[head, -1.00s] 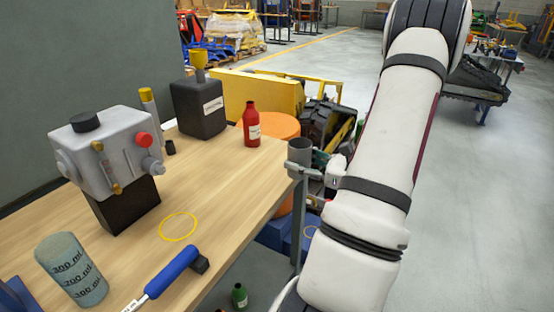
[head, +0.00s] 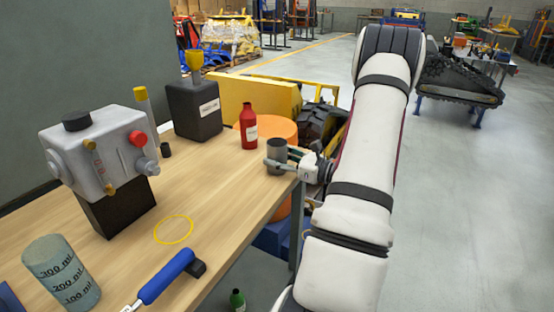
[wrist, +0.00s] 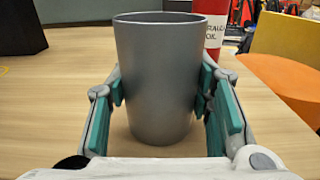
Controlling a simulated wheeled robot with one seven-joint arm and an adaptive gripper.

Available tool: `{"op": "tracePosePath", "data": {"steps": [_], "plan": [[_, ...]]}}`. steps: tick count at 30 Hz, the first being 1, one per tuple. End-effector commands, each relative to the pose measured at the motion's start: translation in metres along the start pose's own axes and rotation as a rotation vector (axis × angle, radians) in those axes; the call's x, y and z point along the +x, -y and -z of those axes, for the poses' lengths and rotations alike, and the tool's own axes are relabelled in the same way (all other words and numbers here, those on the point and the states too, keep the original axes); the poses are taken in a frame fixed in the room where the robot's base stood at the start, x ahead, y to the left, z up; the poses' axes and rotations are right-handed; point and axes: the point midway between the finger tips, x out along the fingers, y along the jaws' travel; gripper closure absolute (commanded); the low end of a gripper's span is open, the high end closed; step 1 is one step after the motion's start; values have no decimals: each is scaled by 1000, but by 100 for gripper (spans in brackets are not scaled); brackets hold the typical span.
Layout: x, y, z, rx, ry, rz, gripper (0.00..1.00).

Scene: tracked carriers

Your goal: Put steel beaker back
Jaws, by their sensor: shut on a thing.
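The steel beaker (head: 277,153) is a plain grey cup, upright at the right edge of the wooden table. In the wrist view the beaker (wrist: 158,80) stands between the teal finger pads, with tabletop seen around its base. My gripper (head: 279,165) is shut on it from the right side. The gripper also shows in the wrist view (wrist: 160,100). Whether the beaker's base touches the table or hovers just above it, I cannot tell. A yellow ring (head: 174,229) is marked on the table to the left and nearer.
A red bottle (head: 249,126) stands close behind the beaker. The tabletop between ring and beaker is clear.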

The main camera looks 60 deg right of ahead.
Motion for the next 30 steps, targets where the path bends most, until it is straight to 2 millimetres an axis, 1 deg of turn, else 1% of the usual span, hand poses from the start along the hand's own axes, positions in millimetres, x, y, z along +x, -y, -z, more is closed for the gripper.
{"op": "tracePosePath", "data": {"steps": [5, 8, 9, 11, 12, 20, 23, 26, 30], "plan": [[0, 0, -1, -1, 1, 0, 89], [0, 0, 1, -1, 1, 0, 89], [0, 0, 2, -1, 0, 0, 51], [0, 0, 2, -1, 0, 0, 38], [0, 0, 1, -1, 0, 0, 33], [0, 0, 1, -1, 0, 0, 33], [-1, 0, -2, -1, 0, 0, 33], [-10, 0, -2, -1, 0, 1, 33], [-36, 0, -2, 0, -1, 3, 33]]}}
